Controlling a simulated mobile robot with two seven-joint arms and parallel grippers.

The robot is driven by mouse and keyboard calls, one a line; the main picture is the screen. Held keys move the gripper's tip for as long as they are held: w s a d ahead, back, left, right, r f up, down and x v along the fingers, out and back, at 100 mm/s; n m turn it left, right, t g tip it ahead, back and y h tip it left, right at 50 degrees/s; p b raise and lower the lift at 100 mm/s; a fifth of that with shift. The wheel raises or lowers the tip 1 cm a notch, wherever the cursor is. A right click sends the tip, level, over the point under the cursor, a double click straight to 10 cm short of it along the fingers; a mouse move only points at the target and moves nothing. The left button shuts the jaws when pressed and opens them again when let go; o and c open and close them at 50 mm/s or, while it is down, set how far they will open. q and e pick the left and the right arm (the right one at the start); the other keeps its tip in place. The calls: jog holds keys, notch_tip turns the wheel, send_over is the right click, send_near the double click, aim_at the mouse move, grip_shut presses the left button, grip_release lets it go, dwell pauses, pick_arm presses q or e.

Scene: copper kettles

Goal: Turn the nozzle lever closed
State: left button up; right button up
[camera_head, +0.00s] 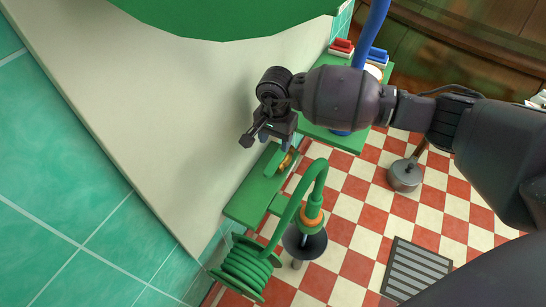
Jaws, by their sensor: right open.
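A green hose (318,178) arches up from a coiled green reel (243,272) at the lower middle. It ends at an orange collar (313,216) above a dark round piece (317,243). A small brass-orange piece (287,161) shows by the green shelf, just below my gripper; I cannot tell whether it is the nozzle lever. My right gripper (268,139) is open, pointing down over the far end of the shelf. I see nothing between its fingers, and cannot tell whether it touches anything. My left gripper is out of view.
The green shelf (247,204) runs along the cream wall panel (150,105). A large green rounded shape (230,15) hangs at the top. A grey pot-like object (404,176) and a floor grate (416,270) lie right. Red and white tiled floor is open between them.

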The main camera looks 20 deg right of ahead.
aim_at(275, 161)
notch_tip(275, 161, down, 8)
jog(key=shift+f+b, duration=0.1)
jog(key=shift+b, duration=0.95)
grip_shut()
